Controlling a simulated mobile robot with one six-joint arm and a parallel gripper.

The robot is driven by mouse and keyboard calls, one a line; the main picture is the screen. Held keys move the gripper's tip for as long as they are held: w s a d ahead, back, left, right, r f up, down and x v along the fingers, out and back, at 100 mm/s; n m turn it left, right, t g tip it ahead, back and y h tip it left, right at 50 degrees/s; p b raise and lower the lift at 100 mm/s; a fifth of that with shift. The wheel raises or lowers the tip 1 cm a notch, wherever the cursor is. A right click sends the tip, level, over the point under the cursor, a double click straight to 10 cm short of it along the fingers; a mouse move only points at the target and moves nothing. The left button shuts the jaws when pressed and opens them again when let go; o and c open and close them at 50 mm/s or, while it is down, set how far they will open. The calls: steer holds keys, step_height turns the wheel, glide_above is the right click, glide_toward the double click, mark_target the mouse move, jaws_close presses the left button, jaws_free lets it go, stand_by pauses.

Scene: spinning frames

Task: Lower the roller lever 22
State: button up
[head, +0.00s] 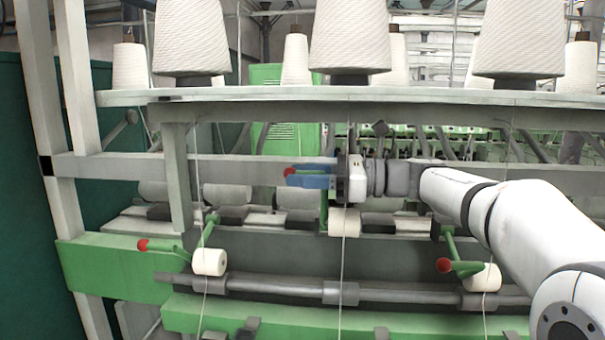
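A roller lever with a red knob (289,172) and a green handle (311,172) is at the middle of the frame. It sits higher than the levers on either side. Its white roller (344,222) is below and to the right. My gripper (308,181), with blue fingers, reaches in from the right at the handle, just right of the red knob. The fingers overlap the handle in this view; whether they are closed on it cannot be told. No number is readable on any lever.
A left lever with red knob (143,245) and a right lever with red knob (444,265) sit lower, their rollers by the dark rod (270,287). A shelf (240,97) with large yarn cones (349,35) is above my gripper. Thin threads hang down.

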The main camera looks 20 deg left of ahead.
steer(key=shift+c, duration=0.2)
jaws_close()
